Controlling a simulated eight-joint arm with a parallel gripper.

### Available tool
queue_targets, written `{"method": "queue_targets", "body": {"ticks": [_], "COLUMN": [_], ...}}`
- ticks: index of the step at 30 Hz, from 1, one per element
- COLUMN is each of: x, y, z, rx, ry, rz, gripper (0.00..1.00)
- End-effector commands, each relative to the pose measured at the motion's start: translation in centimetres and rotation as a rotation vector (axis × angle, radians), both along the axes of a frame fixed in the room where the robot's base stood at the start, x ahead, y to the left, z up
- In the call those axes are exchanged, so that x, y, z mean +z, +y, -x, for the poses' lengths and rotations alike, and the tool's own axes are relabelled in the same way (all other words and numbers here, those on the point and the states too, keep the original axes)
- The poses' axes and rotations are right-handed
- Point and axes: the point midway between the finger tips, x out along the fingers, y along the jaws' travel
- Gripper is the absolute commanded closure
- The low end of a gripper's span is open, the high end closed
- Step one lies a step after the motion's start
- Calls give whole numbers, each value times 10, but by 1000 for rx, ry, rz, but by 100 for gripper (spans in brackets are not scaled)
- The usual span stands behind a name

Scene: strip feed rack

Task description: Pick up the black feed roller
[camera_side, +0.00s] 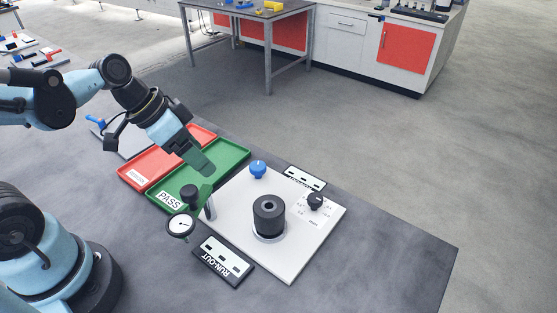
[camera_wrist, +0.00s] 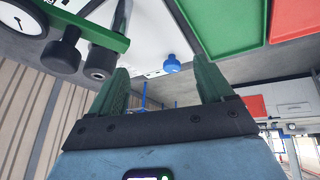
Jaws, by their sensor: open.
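The black feed roller (camera_side: 269,208) is a thick black cylinder with a centre hole. In the side view it stands upright on a pale round base on the light grey plate (camera_side: 290,262). My gripper (camera_side: 206,168) has green fingers. It is in the air up and left of the roller, over the trays, apart from it. In the wrist view my gripper (camera_wrist: 160,62) shows its two fingers spread, with nothing held between them. I cannot make out the roller in the wrist view.
A dial gauge (camera_side: 180,225) on a green arm with a black knob (camera_side: 189,193) stands left of the roller. A blue knob (camera_side: 258,169) and a black dial knob (camera_side: 315,201) rise from the plate. Green (camera_side: 240,151) and red (camera_side: 134,174) trays lie behind. The table's right side is clear.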

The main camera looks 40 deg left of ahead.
Motion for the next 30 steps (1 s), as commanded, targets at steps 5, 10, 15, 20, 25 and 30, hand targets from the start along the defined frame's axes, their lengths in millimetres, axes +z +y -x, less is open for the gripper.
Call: {"method": "queue_targets", "body": {"ticks": [5, 10, 15, 20, 25, 30], "x": [-7, -4, 2, 7, 5, -7], "y": [-15, -26, -30, -31, -37, -60], "z": [-3, -3, -1, 1, 1, -4], "rx": [-300, -565, -775, -885, -924, -927], "ry": [-29, -156, -330, -453, -495, -494], "rz": [136, 257, 347, 385, 396, 396], "gripper": [20, 20, 20, 20, 20, 20]}}
